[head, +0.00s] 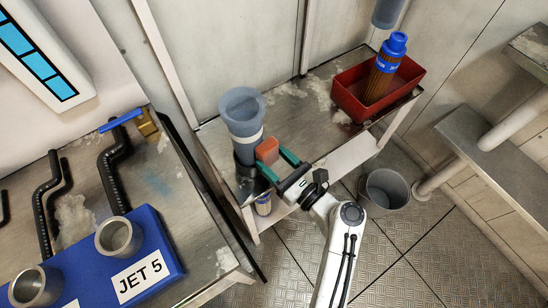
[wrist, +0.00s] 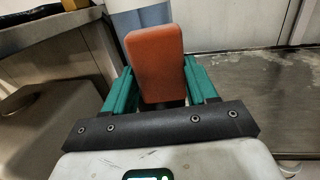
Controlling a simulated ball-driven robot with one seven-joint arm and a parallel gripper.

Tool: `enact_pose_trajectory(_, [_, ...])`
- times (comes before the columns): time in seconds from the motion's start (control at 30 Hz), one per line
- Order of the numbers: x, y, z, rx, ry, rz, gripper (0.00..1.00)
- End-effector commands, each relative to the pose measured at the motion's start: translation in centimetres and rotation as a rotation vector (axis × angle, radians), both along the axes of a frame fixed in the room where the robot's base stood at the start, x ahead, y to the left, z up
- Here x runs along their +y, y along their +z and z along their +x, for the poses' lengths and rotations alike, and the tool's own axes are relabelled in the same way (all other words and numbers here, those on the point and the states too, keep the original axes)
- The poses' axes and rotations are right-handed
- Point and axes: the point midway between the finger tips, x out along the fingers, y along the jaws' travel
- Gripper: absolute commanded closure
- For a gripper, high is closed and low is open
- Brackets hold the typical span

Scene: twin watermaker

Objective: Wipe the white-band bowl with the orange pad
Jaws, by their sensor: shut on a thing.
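The white-band bowl (head: 243,112) is a blue-grey vessel with a wide rim and a white band round its lower part. It stands upright on a dark base at the left end of the metal bench. My gripper (head: 277,164) is shut on the orange pad (head: 267,150), held upright close in front of the bowl's right side. In the wrist view the orange pad (wrist: 155,62) rises between the green fingers, with part of the bowl (wrist: 137,20) behind it. I cannot tell whether pad and bowl touch.
A red tray (head: 348,92) holding a blue-capped brown cartridge (head: 386,68) stands at the bench's right end. The bench middle (head: 300,105) is clear. A grey bucket (head: 384,191) stands on the floor. A blue JET 5 block (head: 110,262) is at lower left.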

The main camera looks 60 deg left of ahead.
Motion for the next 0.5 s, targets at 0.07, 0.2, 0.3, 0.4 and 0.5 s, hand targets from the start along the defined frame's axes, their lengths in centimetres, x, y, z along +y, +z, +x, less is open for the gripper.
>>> enact_pose_trajectory(0.07, [-0.2,0.2,-0.7,0.001,0.002,-0.001,0.71])
enact_pose_trajectory(0.2, [-0.6,0.3,-1.7,0.002,0.002,-0.001,0.71])
enact_pose_trajectory(0.3, [-0.8,0.3,-2.5,0.001,0.001,0.0,0.71])
enact_pose_trajectory(0.4, [-1.1,0.2,-3.2,0.002,0.001,-0.001,0.71])
enact_pose_trajectory(0.5, [-1.2,0.2,-3.5,0.001,0.002,0.001,0.71])
